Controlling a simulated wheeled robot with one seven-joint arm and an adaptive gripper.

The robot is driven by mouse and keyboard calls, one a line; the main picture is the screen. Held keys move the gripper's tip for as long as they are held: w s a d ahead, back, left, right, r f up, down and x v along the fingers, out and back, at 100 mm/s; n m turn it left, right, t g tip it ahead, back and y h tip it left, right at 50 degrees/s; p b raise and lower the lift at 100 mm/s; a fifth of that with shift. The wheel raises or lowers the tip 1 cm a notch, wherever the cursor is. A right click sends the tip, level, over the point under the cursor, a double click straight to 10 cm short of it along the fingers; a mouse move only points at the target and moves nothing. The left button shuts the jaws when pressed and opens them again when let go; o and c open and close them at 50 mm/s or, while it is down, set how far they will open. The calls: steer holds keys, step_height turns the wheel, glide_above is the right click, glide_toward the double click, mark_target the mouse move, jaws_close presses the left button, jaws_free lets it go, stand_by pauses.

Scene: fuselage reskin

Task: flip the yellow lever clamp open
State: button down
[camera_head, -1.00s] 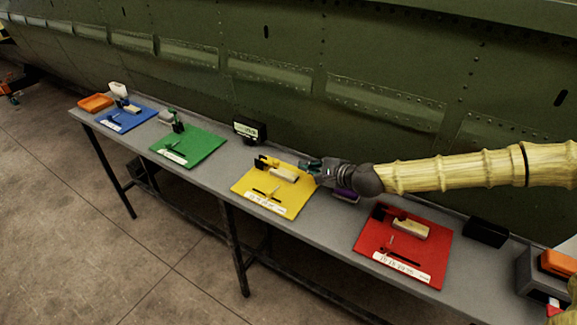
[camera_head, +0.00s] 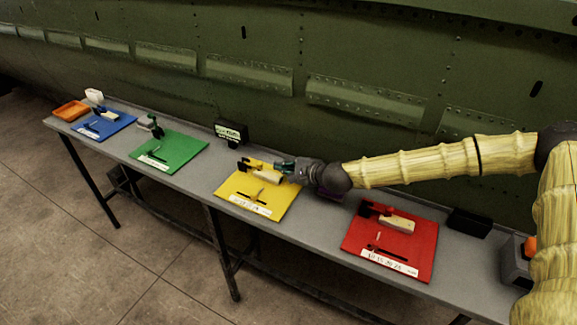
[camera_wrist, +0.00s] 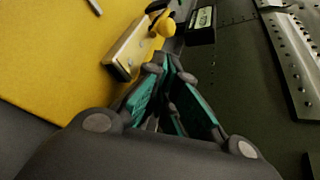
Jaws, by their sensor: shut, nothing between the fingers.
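The yellow lever clamp (camera_head: 248,164) sits at the back of the yellow board (camera_head: 232,189), beside a pale block (camera_head: 267,178). In the wrist view its round yellow knob (camera_wrist: 163,27) shows at the top, near the far end of the block (camera_wrist: 128,50) and just beyond the fingertips. My gripper (camera_head: 279,166) reaches in from the right, close to the block and clamp. In the wrist view my gripper (camera_wrist: 168,62) has its teal-padded fingers shut and empty, apart from the knob. The lever's position is too small to make out.
A dark box with a lit display (camera_head: 231,133) stands behind the yellow board, near the green fuselage wall (camera_head: 330,60). A green board (camera_head: 180,152) lies to the left and a red board (camera_head: 405,250) to the right on the grey table (camera_head: 310,235).

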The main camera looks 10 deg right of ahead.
steer(key=shift+p+x, duration=0.8)
steer(key=shift+x, duration=2.25)
steer(key=shift+a+r, duration=0.1)
steer(key=shift+r, duration=0.15)
steer(key=shift+g+p, duration=0.3)
